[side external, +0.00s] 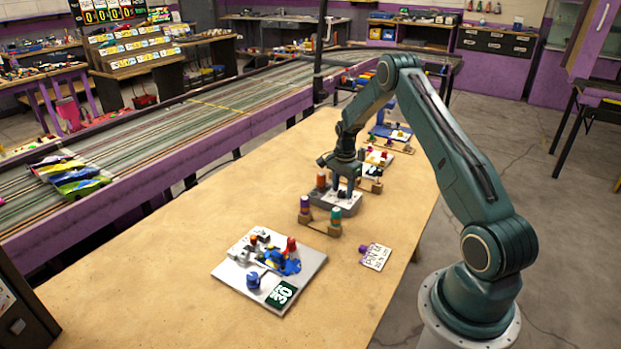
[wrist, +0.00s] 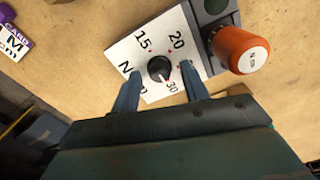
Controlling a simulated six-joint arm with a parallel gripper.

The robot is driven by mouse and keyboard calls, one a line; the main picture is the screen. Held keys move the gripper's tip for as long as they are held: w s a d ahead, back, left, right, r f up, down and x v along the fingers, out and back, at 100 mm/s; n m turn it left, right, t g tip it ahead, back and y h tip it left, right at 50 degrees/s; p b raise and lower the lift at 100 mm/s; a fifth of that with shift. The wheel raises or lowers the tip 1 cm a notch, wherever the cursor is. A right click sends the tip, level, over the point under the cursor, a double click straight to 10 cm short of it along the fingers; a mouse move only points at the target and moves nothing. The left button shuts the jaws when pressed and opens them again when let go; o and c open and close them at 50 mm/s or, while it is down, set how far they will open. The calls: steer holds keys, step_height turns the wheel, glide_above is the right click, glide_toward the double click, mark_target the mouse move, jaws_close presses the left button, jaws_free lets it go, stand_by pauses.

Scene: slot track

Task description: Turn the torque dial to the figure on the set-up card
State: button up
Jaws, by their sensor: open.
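The torque dial (wrist: 160,68) is a round black knob on a white plate (wrist: 142,46) marked 15, 20 and 30. Its pale pointer appears aimed down and right, near the 30. My gripper (wrist: 162,80) is open, with one blue finger on each side of the dial; I cannot tell if they touch it. In the side view my gripper (side external: 343,183) is low over the grey tool base (side external: 337,207) and hides the dial. The set-up card (side external: 376,258) lies flat on the table with a purple clip; its small writing is hard to read.
An orange-capped handle (wrist: 238,50) stands close to the right of the dial plate. Posts with purple (side external: 305,203) and teal tops stand in front of the tool base. A white board (side external: 240,277) with small parts and a green 30 label lies nearer.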

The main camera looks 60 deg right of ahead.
mark_target(341, 192)
step_height(341, 192, up, 14)
steer(key=shift+f, duration=0.15)
stand_by(0.5)
steer(key=s+a+r+n+t, duration=0.1)
steer(key=s+a+r+n, duration=0.15)
steer(key=a+r, duration=0.4)
steer(key=s+a+r+n+t+h, duration=0.1)
steer(key=a+r+n, duration=0.3)
steer(key=a+r, duration=0.3)
steer(key=s+a+r+n+t, duration=0.1)
steer(key=s+a+r+n, duration=0.1)
steer(key=a+r+n, duration=0.45)
steer(key=s+a+n+t+y, duration=0.1)
steer(key=s+a+n+t, duration=0.1)
steer(key=s+a+n, duration=0.6)
steer(key=s+a, duration=0.7)
steer(key=s, duration=0.4)
steer(key=shift+f+t, duration=0.3)
